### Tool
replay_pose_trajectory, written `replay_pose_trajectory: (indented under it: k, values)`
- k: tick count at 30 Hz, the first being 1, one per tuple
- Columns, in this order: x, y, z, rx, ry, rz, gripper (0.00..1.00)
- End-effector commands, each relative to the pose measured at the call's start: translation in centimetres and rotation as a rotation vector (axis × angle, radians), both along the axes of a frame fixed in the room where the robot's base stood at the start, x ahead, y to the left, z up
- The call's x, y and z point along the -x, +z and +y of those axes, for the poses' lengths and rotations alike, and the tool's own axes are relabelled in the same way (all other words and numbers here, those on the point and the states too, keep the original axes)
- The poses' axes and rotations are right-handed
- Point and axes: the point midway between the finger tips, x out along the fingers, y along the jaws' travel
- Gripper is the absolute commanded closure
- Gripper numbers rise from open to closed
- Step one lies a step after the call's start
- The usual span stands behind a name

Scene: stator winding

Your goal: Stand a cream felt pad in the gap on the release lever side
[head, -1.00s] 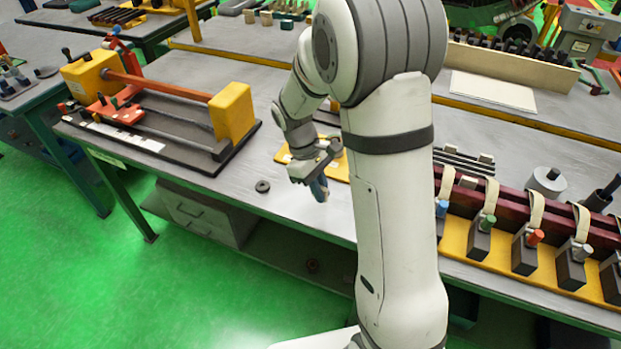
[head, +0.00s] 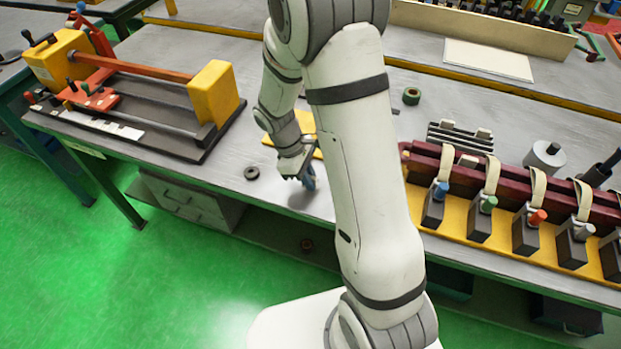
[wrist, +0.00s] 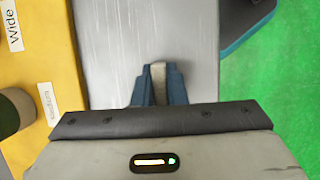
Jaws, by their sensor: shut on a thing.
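My gripper (head: 305,180) hangs low over the front edge area of the grey table in the head view. In the wrist view its blue fingers (wrist: 158,92) are shut on a small pale, cream-grey piece (wrist: 158,76), which looks like the felt pad. The piece stands out between the fingertips, with bare table around it. The clamp fixture (head: 205,136), with yellow end blocks, an orange bar and red lever parts, stands at the left on a dark base, well apart from my gripper. I cannot make out the gap or which lever is the release lever.
A yellow board (wrist: 45,70) with a "Wide" label lies beside my gripper. A black ring (head: 252,173) lies near the front edge, and a green roll (head: 411,96) farther back. A yellow-based rack (head: 455,243) with dark blocks and straps fills the right. Bare table lies between fixture and board.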

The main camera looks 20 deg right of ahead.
Motion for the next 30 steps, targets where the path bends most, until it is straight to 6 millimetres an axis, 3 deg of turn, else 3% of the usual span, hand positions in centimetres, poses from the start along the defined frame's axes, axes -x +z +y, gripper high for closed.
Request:
replay_pose_trajectory:
  k: [12, 13, 20, 30]
  values:
    - [0.02, -1.14, 0.16, 0.0, 0.004, 0.0, 1.0]
    - [0.01, -0.99, 0.16, 0.0, 0.004, 0.0, 0.86]
    - [0.02, -0.93, 0.18, 0.0, 0.004, 0.0, 0.67]
    - [-0.05, -0.36, 0.26, 0.0, 0.005, -0.002, 0.67]
